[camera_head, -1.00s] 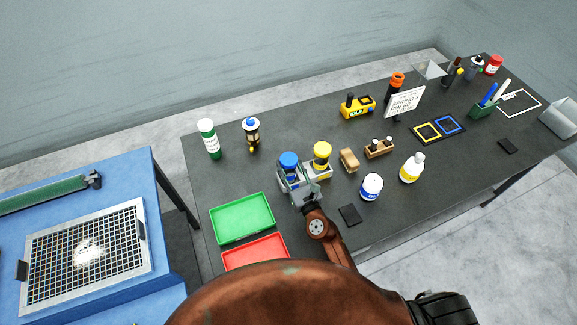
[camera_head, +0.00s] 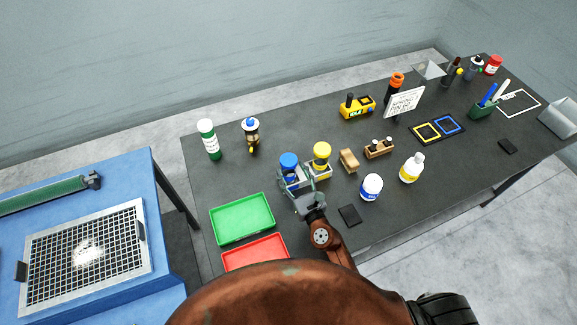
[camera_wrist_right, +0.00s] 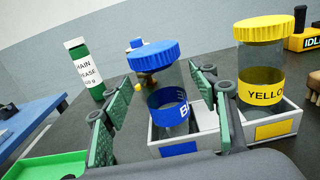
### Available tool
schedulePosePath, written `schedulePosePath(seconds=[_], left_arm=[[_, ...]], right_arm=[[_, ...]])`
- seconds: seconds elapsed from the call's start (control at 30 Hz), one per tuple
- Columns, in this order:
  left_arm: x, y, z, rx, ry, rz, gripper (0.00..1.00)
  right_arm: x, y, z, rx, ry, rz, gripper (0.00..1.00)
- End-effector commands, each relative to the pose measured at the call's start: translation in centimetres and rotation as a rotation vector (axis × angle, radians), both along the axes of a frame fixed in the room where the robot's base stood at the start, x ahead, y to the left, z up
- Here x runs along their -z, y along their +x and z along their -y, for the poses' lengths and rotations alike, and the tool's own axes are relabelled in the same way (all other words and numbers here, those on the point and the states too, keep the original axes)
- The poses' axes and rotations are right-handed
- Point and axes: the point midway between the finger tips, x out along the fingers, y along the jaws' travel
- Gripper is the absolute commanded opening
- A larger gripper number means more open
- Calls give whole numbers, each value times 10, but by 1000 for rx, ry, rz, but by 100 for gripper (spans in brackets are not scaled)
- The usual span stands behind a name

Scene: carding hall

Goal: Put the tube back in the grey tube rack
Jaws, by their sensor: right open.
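The tube with the blue lid (camera_head: 288,161) stands upright in the left compartment of the grey tube rack (camera_head: 322,172); its blue band shows in the wrist view (camera_wrist_right: 169,112). A tube with a yellow lid (camera_head: 321,150) stands in the right compartment. In the wrist view the rack (camera_wrist_right: 205,122) has a blue label under the blue tube and a yellow label under the yellow one. My right gripper (camera_head: 298,189) is open at the rack's near side, its green-padded fingers apart to either side of the blue tube. My left gripper is out of view.
A green tray (camera_head: 242,218) and a red tray (camera_head: 256,252) lie at the near left.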

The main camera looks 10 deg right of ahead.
Motion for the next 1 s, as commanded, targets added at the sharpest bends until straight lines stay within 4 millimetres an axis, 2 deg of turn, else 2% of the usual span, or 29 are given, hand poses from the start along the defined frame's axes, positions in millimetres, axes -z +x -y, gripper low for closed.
schedulePosePath(seconds=[0.03,0.2,0.4,0.6,1.0], left_arm=[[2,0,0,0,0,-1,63],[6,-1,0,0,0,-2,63],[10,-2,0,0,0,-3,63],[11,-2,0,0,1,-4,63],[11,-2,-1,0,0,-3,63]], right_arm=[[2,-12,3,0,-1,-2,54],[3,-48,9,-2,-3,-3,54],[2,-77,14,-2,-2,-1,54],[0,-88,17,-1,0,1,54],[0,-88,17,-1,0,1,54]])
